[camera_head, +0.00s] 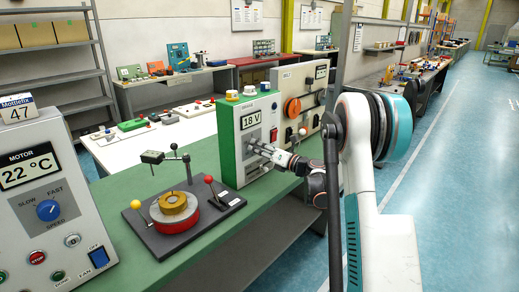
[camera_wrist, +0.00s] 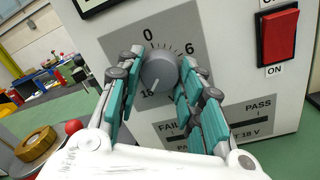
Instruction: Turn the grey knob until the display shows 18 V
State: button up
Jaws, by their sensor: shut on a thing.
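The grey knob (camera_wrist: 159,70) sits on the grey panel of a white and green box (camera_head: 230,150). In the wrist view its white pointer line aims to the lower left, near the label that starts with 1. The display (camera_head: 251,119) reads 18 V in the head view. My gripper (camera_wrist: 157,75) is shut on the knob, with one teal-padded finger on each side of it. In the head view my gripper (camera_head: 262,146) reaches the box front from the right and hides the knob.
A red ON switch (camera_wrist: 279,36) is right of the knob, and a FAIL/PASS scale (camera_wrist: 220,122) lies below. A black base with a red and brass round piece (camera_head: 178,212) and a motor panel (camera_head: 45,205) stand to the left. A panel with an orange dial (camera_head: 292,108) stands behind.

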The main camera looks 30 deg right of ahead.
dwell(0.4)
jog(key=o, duration=1.1)
jog(key=shift+c, duration=0.2)
jog(key=v, duration=1.2)
